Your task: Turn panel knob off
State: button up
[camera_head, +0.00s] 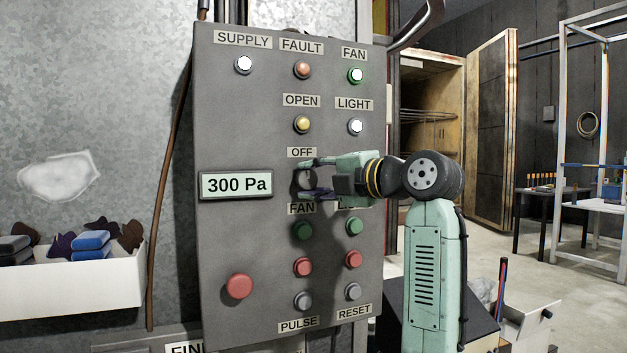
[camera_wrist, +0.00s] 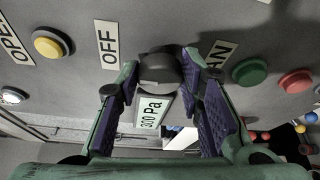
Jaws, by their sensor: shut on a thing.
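The panel knob is a dark round knob (camera_head: 303,180) just below the OFF label (camera_head: 301,152) on the grey control panel (camera_head: 225,120). In the wrist view the knob (camera_wrist: 160,68) sits between the fingertips, with the OFF label (camera_wrist: 108,45) to its left. My gripper (camera_head: 308,179) reaches in from the right and its fingers are around the knob, shut on it. It also shows in the wrist view (camera_wrist: 158,82). In the head view the fingers partly cover the knob, and I cannot clearly read its pointer.
A 300 Pa display (camera_head: 236,185) is left of the knob. Green buttons (camera_head: 303,230), red buttons and indicator lamps (camera_head: 303,69) surround it. A white bin (camera_head: 70,280) with cloths and pads hangs at left. An open oven door (camera_head: 492,130) stands at right.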

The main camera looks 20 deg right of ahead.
dwell(0.3)
jog(key=o, duration=1.2)
jog(key=shift+s, duration=0.1)
jog(key=v, duration=1.2)
